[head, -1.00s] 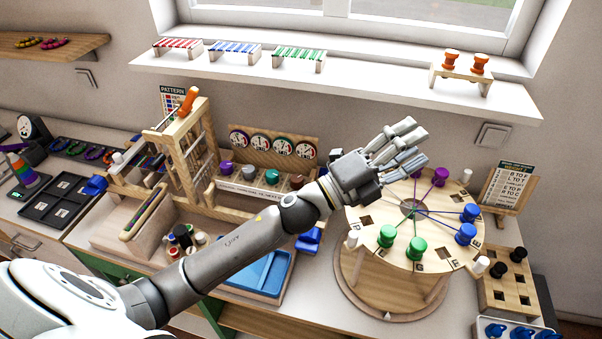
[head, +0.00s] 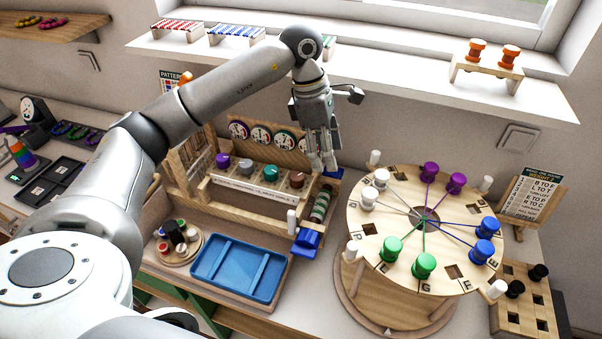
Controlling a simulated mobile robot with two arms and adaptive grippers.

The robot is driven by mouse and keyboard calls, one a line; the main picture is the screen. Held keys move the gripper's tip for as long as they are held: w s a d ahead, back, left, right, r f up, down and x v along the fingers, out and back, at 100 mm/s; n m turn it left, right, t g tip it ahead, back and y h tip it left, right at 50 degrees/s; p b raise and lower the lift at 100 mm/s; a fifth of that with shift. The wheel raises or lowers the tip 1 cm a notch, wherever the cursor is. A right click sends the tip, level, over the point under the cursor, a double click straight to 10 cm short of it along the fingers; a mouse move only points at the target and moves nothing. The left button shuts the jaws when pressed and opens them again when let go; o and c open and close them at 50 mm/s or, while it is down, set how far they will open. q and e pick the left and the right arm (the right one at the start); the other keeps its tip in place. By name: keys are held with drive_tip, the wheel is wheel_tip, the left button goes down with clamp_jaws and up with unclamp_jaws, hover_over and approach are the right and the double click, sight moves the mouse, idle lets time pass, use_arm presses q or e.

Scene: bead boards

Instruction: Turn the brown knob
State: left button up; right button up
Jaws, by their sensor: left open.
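The brown knob (head: 296,181) is at the right end of a row of knobs on a wooden panel with a white label strip (head: 262,191). A purple knob (head: 222,160), a grey knob (head: 245,166) and a green knob (head: 271,172) sit to its left. Round dials (head: 260,136) stand on the board behind; the rightmost is mostly hidden by my gripper. My left gripper (head: 324,165) points down, open and empty, just right of and behind the brown knob in the picture. It looks apart from the knob. My right gripper is not in view.
A round wooden board (head: 405,268) with coloured spools and threads stands close on the right. A blue tray (head: 238,268) lies in front, beside a blue clamp-like part (head: 306,240). The window shelf (head: 400,85) is behind my raised arm.

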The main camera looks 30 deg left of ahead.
sight(296, 176)
use_arm(q)
drive_tip(key=a+f+y+b, duration=0.2)
drive_tip(key=a+y, duration=0.1)
drive_tip(key=a, duration=0.5)
drive_tip(key=shift+n+g, duration=0.3)
drive_tip(key=f+p, duration=0.1)
drive_tip(key=f, duration=0.4)
drive_tip(key=f+p, duration=0.2)
drive_tip(key=f, duration=0.2)
drive_tip(key=shift+w+d+f, duration=0.1)
drive_tip(key=shift+d+f, duration=0.1)
drive_tip(key=shift+f, duration=0.2)
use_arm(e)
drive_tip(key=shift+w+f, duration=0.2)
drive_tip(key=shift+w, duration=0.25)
use_arm(q)
drive_tip(key=shift+c, duration=0.2)
drive_tip(key=c, duration=1)
